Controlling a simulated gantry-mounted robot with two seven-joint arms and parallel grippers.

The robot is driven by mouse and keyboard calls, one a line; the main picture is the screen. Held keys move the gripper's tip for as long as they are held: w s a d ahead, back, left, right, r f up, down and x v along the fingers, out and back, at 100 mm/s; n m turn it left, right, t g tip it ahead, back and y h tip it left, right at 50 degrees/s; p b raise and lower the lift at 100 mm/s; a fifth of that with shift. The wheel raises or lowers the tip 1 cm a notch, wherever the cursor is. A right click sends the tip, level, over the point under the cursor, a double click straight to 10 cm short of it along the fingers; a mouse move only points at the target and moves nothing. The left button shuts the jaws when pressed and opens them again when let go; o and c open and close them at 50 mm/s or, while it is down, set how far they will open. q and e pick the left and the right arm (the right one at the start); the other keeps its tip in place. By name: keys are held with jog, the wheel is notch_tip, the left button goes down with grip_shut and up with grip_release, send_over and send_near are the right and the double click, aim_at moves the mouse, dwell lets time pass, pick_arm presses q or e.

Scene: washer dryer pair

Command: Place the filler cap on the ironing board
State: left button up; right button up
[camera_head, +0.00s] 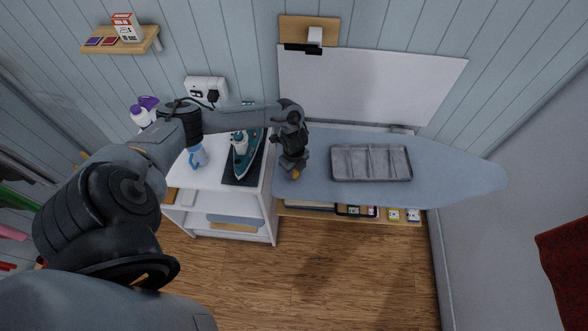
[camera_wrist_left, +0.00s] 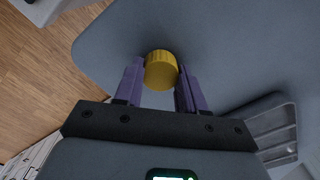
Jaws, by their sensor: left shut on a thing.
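The filler cap (camera_wrist_left: 161,70) is yellow and round with a ridged side. My left gripper (camera_wrist_left: 160,87) is shut on it, with one purple finger on each side. The board is grey-blue and also fills the background of the left wrist view (camera_wrist_left: 230,35). I cannot tell whether the cap touches the board. My right gripper is not in view.
A grey divided tray (camera_head: 371,163) lies on the middle of the board. Left of the board, a white cabinet (camera_head: 205,178) holds a teal iron (camera_head: 245,155) on a dark mat and a blue mug (camera_head: 198,156). The board's right end is clear.

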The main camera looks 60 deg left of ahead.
pick_arm(q)
jog(key=shift+f, duration=0.15)
jog(key=o, duration=1.2)
jog(key=shift+c, duration=0.2)
